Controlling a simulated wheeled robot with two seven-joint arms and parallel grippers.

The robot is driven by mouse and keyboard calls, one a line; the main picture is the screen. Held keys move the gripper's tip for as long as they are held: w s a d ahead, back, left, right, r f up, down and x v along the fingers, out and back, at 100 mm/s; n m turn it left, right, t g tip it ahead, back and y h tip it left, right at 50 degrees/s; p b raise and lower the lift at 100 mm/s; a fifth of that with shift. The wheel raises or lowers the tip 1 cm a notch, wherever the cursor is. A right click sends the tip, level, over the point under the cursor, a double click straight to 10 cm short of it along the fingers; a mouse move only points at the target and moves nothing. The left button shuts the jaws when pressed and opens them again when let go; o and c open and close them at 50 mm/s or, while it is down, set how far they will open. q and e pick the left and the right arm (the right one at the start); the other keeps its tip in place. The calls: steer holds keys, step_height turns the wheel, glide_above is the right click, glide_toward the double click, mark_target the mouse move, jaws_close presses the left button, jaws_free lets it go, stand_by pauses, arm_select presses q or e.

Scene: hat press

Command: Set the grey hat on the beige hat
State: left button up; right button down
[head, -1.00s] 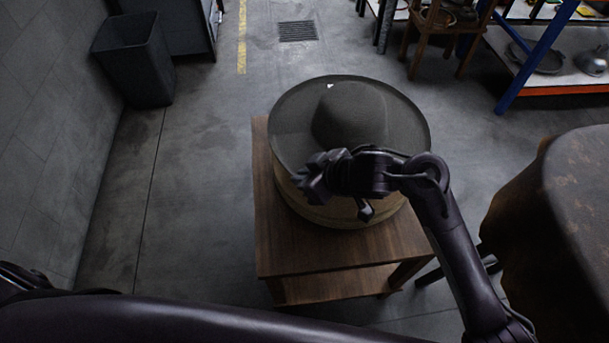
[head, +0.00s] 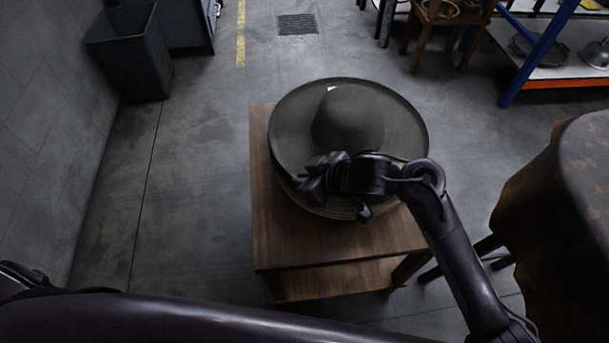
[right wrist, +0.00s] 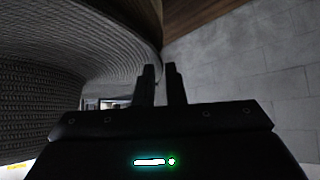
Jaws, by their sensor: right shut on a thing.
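The grey hat (head: 350,112), wide-brimmed with a rounded crown, lies over the beige hat (head: 325,209). Only a thin strip of the beige hat shows under the near side of the grey brim. I cannot tell whether the two hats touch all round. My right gripper (head: 318,182) is shut on the near edge of the grey hat's brim. In the right wrist view, the fingers (right wrist: 159,82) meet the rim of the woven brim (right wrist: 110,30), with the darker crown at the left. My left gripper is out of view; only its dark arm crosses the bottom.
The hats are on a small wooden table (head: 300,243) with a lower shelf. A cloth-covered table (head: 560,220) stands close at the right. A dark bin (head: 130,55) stands by the wall at the left. A blue-framed shelf (head: 535,60) is at the back right. Floor left of the table is clear.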

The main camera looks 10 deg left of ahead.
steer(key=shift+f, duration=0.55)
stand_by(0.4)
steer(key=c, duration=1.4)
jaws_free()
